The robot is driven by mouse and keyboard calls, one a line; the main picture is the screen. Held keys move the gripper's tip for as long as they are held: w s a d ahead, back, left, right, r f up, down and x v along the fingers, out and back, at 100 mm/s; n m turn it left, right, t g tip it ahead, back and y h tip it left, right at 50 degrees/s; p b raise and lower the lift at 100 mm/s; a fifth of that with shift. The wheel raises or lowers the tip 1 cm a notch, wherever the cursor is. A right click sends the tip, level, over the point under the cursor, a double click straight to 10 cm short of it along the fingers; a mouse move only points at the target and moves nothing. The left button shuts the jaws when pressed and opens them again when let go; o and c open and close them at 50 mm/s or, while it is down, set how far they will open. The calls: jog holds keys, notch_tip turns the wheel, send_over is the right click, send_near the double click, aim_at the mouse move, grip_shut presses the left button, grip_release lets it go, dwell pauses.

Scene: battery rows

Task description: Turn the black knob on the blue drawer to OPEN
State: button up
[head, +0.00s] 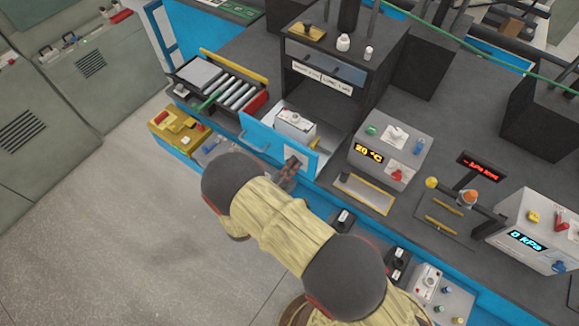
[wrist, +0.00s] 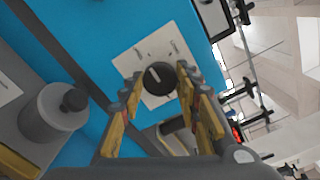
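The black knob (wrist: 159,78) sits on a white plate (wrist: 131,62) on the blue drawer front (wrist: 90,30) in the wrist view. A pale line shows on the knob; the plate's lettering is too small to read. My gripper (wrist: 160,82) is open, with one yellow-and-grey finger on each side of the knob; I cannot tell whether they touch it. In the head view, the blue drawer (head: 258,137) stands pulled out from the bench. My gripper (head: 291,165) is at the right part of its front, and the knob is hidden there.
A white box (head: 294,124) is in the drawer. A grey unit reading 20 °C (head: 388,150) stands to the right. Floor (head: 120,215) at lower left is clear.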

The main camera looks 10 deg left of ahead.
jog(key=o, duration=0.4)
jog(key=shift+o, duration=0.2)
jog(key=v, duration=1.2)
jog(key=shift+f, duration=0.1)
